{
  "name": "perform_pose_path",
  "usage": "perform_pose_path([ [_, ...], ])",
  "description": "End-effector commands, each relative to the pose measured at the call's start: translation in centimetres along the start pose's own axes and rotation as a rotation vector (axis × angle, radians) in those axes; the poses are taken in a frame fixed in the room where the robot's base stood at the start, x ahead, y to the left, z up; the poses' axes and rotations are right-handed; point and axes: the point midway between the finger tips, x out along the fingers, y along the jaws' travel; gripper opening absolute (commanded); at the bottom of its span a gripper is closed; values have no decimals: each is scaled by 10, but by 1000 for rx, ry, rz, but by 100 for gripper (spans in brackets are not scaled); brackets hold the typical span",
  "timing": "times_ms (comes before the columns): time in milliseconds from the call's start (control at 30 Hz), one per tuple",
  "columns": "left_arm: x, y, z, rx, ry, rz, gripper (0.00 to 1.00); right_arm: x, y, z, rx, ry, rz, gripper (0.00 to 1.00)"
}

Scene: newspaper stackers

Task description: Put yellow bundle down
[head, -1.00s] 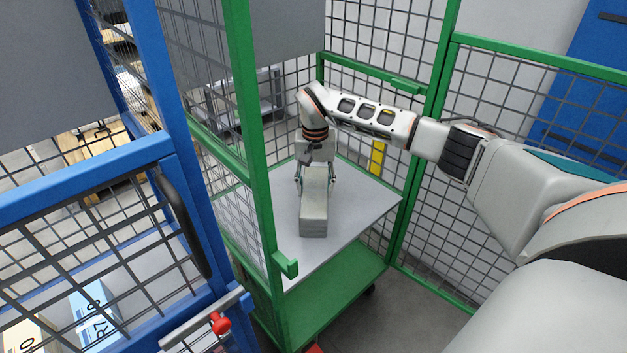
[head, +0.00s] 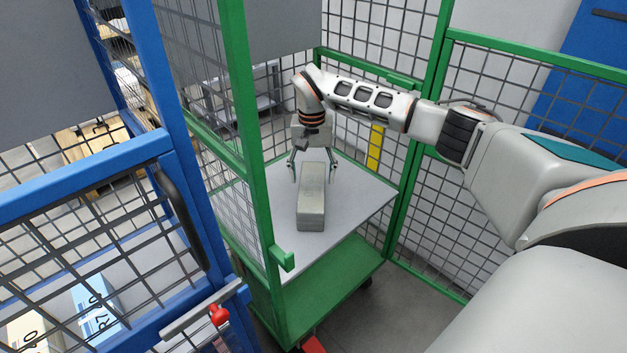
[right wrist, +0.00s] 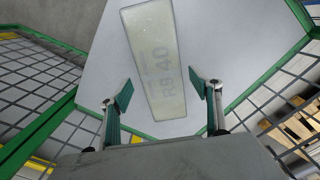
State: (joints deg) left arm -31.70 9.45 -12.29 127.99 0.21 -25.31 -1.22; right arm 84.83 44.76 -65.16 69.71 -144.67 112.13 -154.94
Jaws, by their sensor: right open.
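A long pale grey-green bundle (head: 311,203) lies flat on the grey shelf (head: 355,205) of the green cage cart. In the right wrist view the bundle (right wrist: 155,60) shows printed marks on its top, and its colour looks pale rather than clearly yellow. My right gripper (head: 313,172) is open over the far end of the bundle, with a finger to each side. In the right wrist view its green-padded fingers (right wrist: 166,92) stand apart from the bundle, with gaps on both sides. My left gripper is not in view.
Green mesh walls and posts (head: 248,140) surround the shelf. A blue mesh cart (head: 90,185) with light boxes (head: 98,305) stands at the left. The shelf right of the bundle is clear. A lower green deck (head: 335,270) lies below.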

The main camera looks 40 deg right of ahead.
Motion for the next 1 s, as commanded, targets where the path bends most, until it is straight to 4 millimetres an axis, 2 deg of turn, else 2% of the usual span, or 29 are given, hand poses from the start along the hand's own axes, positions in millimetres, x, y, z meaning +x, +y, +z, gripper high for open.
perform_pose_path([
  [33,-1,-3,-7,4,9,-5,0,-22,-1,-3,1,12,-8,63],
  [100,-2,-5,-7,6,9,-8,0,-38,-1,-3,1,13,-9,63],
  [300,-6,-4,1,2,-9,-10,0,-74,-1,-2,0,10,-7,63],
  [400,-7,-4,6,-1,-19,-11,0,-85,-1,-1,0,7,-5,63],
  [600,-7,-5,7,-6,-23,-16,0,-93,0,0,0,2,-2,63],
  [1000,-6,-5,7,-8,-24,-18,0,-93,0,0,0,2,-2,63],
])
